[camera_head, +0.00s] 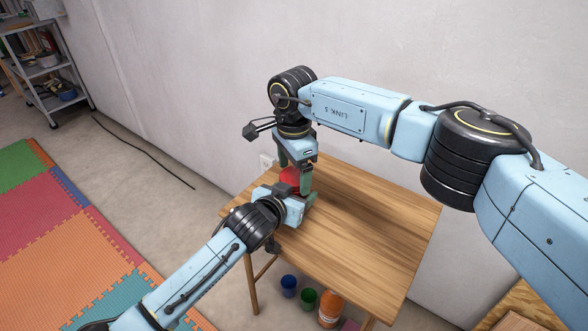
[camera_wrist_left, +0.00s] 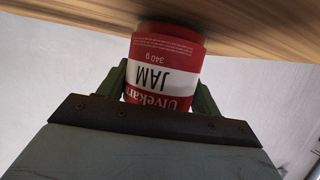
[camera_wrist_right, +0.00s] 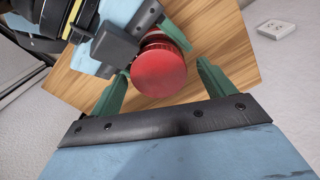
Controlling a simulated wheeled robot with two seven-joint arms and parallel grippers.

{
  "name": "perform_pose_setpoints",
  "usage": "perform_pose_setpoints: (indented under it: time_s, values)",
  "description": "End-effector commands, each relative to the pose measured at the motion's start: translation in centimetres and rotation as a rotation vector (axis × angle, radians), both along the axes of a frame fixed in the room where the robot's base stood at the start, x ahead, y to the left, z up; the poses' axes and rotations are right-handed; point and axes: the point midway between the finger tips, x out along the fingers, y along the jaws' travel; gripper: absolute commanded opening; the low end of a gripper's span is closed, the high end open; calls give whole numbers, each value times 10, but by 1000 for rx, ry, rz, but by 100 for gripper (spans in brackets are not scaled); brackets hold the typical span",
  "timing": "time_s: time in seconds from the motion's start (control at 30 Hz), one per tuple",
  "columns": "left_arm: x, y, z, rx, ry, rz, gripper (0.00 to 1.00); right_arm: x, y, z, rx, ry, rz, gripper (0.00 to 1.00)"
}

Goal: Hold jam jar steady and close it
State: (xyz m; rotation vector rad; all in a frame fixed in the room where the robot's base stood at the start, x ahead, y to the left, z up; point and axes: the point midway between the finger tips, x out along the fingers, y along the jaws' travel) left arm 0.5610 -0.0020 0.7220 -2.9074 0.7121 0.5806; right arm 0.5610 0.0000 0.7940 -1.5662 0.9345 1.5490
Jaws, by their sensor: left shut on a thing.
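A red-and-white jam jar (camera_wrist_left: 163,75) stands at the table's left part. Its label shows upside down in the left wrist view. My left gripper (camera_wrist_left: 163,90) is shut around its side; it also shows in the head view (camera_head: 291,203). A round red lid (camera_wrist_right: 158,70) is at the jar's top in the right wrist view; I cannot tell how tightly it sits. The red also shows in the head view (camera_head: 290,177). My right gripper (camera_wrist_right: 163,72) points down over the lid, open, one finger on each side with gaps visible.
The wooden table (camera_head: 365,215) is otherwise clear. Below it stand a blue cup (camera_head: 289,286), a green cup (camera_head: 308,299) and an orange container (camera_head: 330,309). The wall (camera_head: 200,90) is close behind the table. A shelf rack (camera_head: 45,75) stands far left.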

Motion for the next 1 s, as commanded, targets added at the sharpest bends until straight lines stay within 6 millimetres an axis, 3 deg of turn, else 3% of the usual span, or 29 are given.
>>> perform_pose_setpoints:
  time_s: [0.33, 0.7, 1.0]
  values:
    - [1, 0, 3, -2, -5, 1, 1, 0, 0, 4, -1, 0, 1, 82]
    - [1, 0, 3, -2, -5, 1, 1, 0, 0, 44, 0, 1, 1, 82]
    - [1, 0, 3, -2, -5, 1, 1, -1, 0, 45, -1, 2, 7, 79]
